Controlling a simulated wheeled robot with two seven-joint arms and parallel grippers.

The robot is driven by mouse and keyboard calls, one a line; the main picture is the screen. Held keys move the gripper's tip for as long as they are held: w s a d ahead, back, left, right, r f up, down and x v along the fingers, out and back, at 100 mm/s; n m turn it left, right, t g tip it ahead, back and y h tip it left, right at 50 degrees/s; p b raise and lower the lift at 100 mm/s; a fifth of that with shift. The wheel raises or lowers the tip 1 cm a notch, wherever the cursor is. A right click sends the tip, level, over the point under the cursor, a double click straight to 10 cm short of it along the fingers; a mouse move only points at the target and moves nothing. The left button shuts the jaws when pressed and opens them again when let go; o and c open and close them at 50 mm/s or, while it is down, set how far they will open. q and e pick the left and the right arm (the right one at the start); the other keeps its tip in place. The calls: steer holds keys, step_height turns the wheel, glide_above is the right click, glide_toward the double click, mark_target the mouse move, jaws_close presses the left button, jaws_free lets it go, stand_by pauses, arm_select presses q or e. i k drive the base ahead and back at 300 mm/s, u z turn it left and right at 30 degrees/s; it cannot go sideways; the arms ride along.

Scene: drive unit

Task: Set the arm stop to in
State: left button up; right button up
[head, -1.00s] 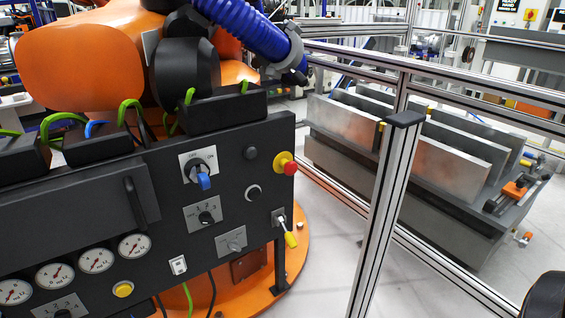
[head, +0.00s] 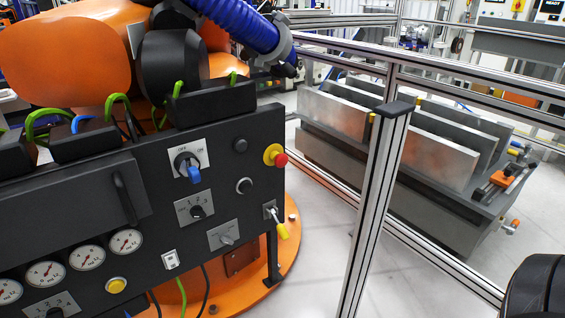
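A dark control panel (head: 150,228) fills the left half of the head view. A red mushroom button (head: 280,159) on a yellow collar (head: 269,154) sticks out near its upper right edge, and it looks like the arm stop. No label on it is readable, and I cannot tell whether it is pressed in or out.
Nearby on the panel are a blue-handled rotary switch (head: 194,174), a black knob (head: 197,212), a yellow-tipped lever (head: 281,229) and several gauges (head: 126,242). An aluminium fence post (head: 374,205) stands right of the panel. A rack of metal plates (head: 428,150) lies behind it.

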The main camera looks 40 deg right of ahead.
mark_target(281, 161)
steer(key=u, duration=0.7)
steer(key=k, duration=0.25)
steer(key=z, duration=1.35)
steer(key=i, duration=1.05)
steer(key=u, duration=0.5)
